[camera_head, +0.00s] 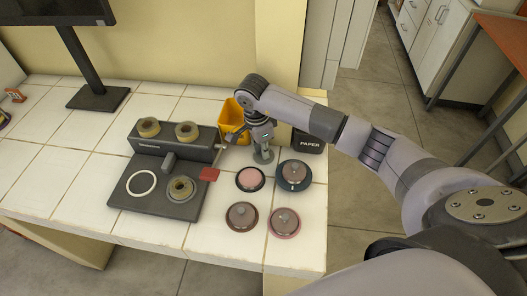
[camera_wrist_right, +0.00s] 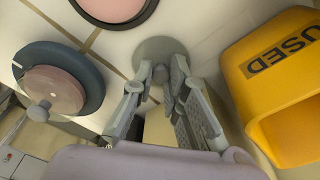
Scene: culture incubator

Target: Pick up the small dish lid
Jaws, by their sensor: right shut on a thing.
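The small dish lid (camera_head: 263,156) is a grey disc with a knob, behind the open pink dish (camera_head: 250,180). My right gripper (camera_head: 262,142) points down at it. In the right wrist view my right gripper (camera_wrist_right: 160,82) is shut on the knob of the lid (camera_wrist_right: 163,48), one finger on each side. I cannot tell whether the lid touches the tiles or hangs just above them. The open dish also shows at the top of the right wrist view (camera_wrist_right: 112,8). My left gripper is out of view.
A lidded dish on a dark blue base (camera_head: 294,184) and two other lidded dishes (camera_head: 242,216) (camera_head: 285,222) stand close by. A yellow "USED" bin (camera_wrist_right: 245,75) is beside the gripper. A black PAPER box (camera_head: 309,142) and a dark device (camera_head: 135,197) flank the area.

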